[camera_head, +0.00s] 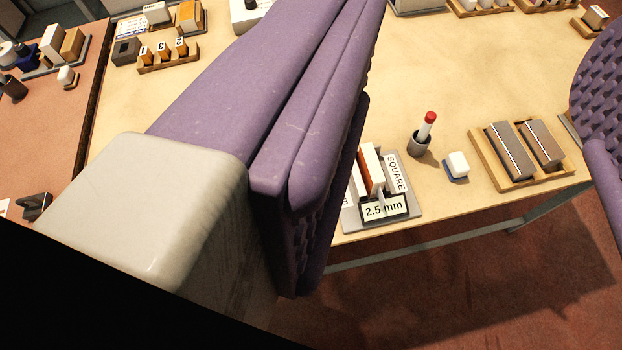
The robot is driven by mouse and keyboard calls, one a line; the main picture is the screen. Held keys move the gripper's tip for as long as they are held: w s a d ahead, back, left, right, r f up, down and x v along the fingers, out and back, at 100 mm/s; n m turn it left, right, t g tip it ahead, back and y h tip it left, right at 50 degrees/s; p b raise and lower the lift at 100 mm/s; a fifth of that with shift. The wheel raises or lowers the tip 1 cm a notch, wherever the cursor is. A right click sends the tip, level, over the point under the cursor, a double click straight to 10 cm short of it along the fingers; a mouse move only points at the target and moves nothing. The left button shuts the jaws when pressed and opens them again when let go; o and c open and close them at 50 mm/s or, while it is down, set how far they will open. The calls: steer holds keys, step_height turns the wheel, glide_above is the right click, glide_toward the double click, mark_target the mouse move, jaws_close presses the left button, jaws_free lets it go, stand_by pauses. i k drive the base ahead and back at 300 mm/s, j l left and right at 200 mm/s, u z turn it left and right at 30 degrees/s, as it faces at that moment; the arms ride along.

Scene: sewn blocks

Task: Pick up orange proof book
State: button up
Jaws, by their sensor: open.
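A thin orange-red, book-like piece (363,177) stands upright beside a white one (373,170) in a grey holder (405,222) near the table's front edge. The holder carries labels reading "SQUARE" and "2.5 mm", and its left part is hidden behind my purple finger. An orange block (188,15) sits on a tray at the back left; I cannot tell if it is a book. My gripper (470,110) is open, with one large purple finger at left and the other at the right edge. No object shows held between them.
A red-tipped marker (427,127) stands in a grey cup right of the holder, near a white block (457,165) on a blue base. A wooden tray (485,160) holds two grey blocks. Numbered blocks (163,50) stand at the back left. Bare tabletop (470,70) lies between the fingers.

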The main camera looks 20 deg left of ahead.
mark_target(372, 173)
steer(key=j+u, duration=0.25)
steer(key=u, duration=0.2)
steer(key=j+z, duration=0.25)
steer(key=j, duration=0.15)
steer(key=j+z, duration=0.25)
steer(key=j, duration=0.15)
steer(key=k, duration=0.65)
steer(key=z, duration=0.35)
steer(key=i+l+u, duration=0.35)
steer(key=i+l, duration=0.25)
steer(key=i, duration=0.3)
steer(key=i+l+u, duration=0.4)
steer(key=i+l, duration=0.4)
